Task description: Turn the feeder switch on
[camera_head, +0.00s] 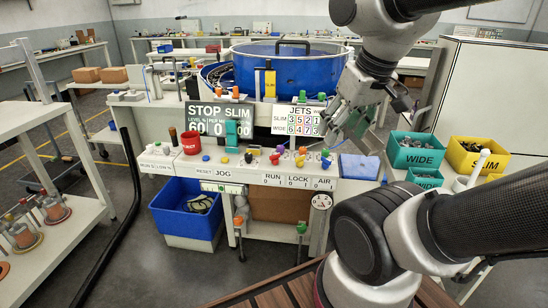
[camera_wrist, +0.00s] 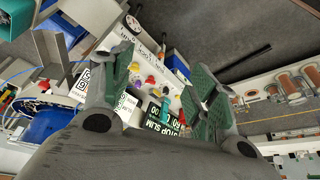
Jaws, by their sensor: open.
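I cannot tell which control is the feeder switch; no readable label names it. The white control console (camera_head: 240,172) carries several small coloured knobs and levers along its top. My gripper (camera_head: 338,112) is above the right part of the console, beside the JETS panel (camera_head: 297,120). In the wrist view my gripper (camera_wrist: 160,72) is open and empty, its green-padded fingers apart, with console knobs (camera_wrist: 150,85) showing between them.
A large blue bowl (camera_head: 285,72) stands behind the STOP SLIM display (camera_head: 219,117). A red cup (camera_head: 191,142) sits at the console's left. Green WIDE bins (camera_head: 415,157) and a yellow SLIM bin (camera_head: 478,160) are at right. A blue bin (camera_head: 186,222) is below. Floor is clear in front.

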